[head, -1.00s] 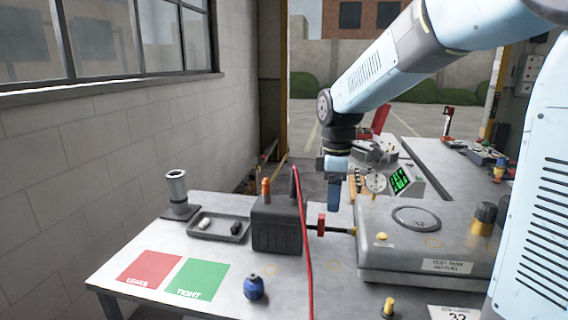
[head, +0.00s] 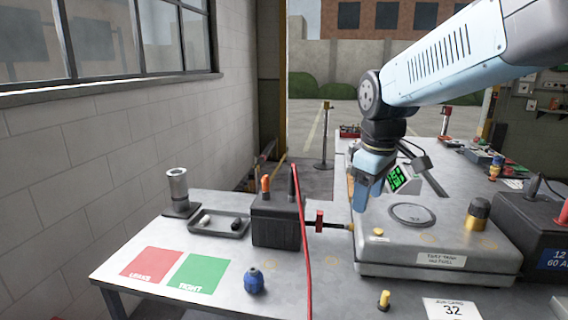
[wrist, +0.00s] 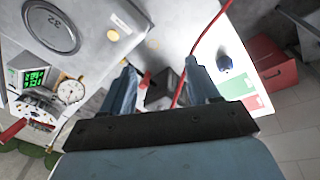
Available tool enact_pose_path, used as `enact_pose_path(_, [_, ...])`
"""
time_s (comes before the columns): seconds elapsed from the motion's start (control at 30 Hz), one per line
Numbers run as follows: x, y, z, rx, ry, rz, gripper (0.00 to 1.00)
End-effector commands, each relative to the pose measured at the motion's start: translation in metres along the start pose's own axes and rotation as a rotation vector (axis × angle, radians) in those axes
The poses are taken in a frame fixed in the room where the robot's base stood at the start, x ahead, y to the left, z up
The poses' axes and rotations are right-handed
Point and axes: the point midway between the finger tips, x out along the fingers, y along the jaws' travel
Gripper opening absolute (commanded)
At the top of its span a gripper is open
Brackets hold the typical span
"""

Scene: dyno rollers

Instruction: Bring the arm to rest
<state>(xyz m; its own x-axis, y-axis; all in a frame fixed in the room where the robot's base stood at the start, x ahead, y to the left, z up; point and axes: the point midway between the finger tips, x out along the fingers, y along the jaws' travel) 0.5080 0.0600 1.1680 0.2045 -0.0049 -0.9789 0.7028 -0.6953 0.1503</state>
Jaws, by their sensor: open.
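My gripper (head: 367,187) hangs from my light-blue arm above the bench, over the left back part of the grey test tank (head: 440,273). In the wrist view its two blue fingers (wrist: 158,85) stand apart with nothing between them. Behind and below the fingers lie the dark box (wrist: 163,90) and the red hose (wrist: 205,40). The gripper looks clear of the tank in the head view, though the exact gap is hard to tell.
A black box (head: 275,222) with a red valve stands left of the tank. A blue fitting (head: 253,282) sits in front, right of the green mat (head: 198,274) and red mat (head: 152,263). A tray (head: 219,222) and a metal cylinder (head: 178,186) stand at the back left.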

Motion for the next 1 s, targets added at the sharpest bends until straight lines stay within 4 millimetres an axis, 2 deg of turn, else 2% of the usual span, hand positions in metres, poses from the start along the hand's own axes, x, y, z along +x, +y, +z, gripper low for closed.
enact_pose_path(0.2, [-0.02, -0.012, 0.047, 0.287, 0.086, 0.066, 0.6])
enact_pose_path(0.5, [-0.031, -0.032, 0.102, 0.649, 0.215, 0.107, 0.6])
enact_pose_path(0.7, [-0.032, -0.038, 0.12, 0.778, 0.266, 0.111, 0.6])
enact_pose_path(1.0, [-0.031, -0.039, 0.122, 0.8, 0.272, 0.11, 0.6])
